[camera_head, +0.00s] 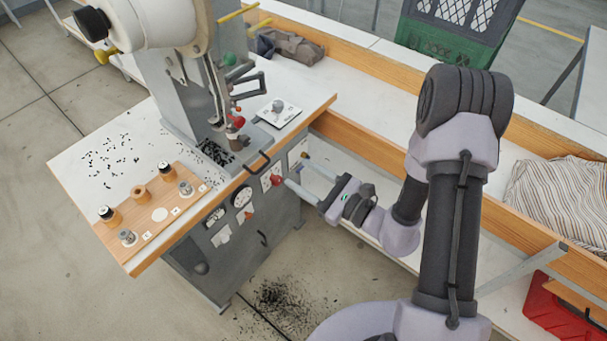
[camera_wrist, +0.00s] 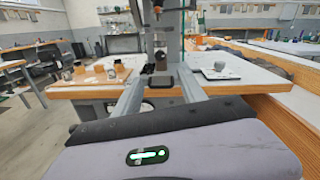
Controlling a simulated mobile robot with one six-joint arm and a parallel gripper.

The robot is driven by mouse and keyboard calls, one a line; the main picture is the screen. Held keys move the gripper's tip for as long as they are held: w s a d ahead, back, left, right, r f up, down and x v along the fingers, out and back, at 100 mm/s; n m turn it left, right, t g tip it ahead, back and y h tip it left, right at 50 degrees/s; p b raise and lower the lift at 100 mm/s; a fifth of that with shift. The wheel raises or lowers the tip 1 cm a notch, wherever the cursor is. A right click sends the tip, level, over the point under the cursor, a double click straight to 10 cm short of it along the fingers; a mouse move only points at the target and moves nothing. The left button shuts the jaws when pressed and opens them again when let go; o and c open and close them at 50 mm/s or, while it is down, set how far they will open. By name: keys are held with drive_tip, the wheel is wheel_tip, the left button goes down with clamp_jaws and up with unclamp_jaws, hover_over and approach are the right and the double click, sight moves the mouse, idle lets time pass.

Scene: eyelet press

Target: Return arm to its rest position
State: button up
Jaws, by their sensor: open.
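My gripper (camera_head: 299,174) is open and empty in the head view, in the air in front of the press table's right front edge. Its two fingers point left toward the press cabinet. In the wrist view my gripper (camera_wrist: 163,92) shows two spread fingers with nothing between them, and the press stands beyond. The eyelet press (camera_head: 190,85) rises from the white-topped table (camera_head: 75,165). My arm bends up from the lower right of the head view and comes down to the gripper.
A wooden board (camera_head: 135,243) with several small cylinders lies on the table's front left. A small plate (camera_head: 290,112) with a grey knob sits right of the press. A wood-edged bench (camera_head: 345,85) runs behind my arm. A green crate (camera_head: 455,30), striped cloth (camera_head: 560,195) and red case (camera_head: 560,310) are nearby.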

drive_tip(key=s+a+r+n+g, duration=0.3)
drive_tip(key=s+r+n+g, duration=0.3)
drive_tip(key=s+n, duration=0.1)
drive_tip(key=s+a+r+n+g, duration=0.3)
drive_tip(key=s+r+n+g, duration=0.3)
drive_tip(key=s+r, duration=0.1)
drive_tip(key=s+d+r+n+t+h, duration=0.2)
drive_tip(key=d+n+t+h, duration=0.1)
drive_tip(key=d+h, duration=0.3)
drive_tip(key=s+d+r+n+t+h, duration=0.3)
drive_tip(key=d+h, duration=0.3)
drive_tip(key=d, duration=0.3)
drive_tip(key=shift+d+r+t, duration=0.15)
drive_tip(key=shift+r+t, duration=0.05)
drive_tip(key=shift+t, duration=0.2)
drive_tip(key=shift+s, duration=0.1)
drive_tip(key=shift+c, duration=0.4)
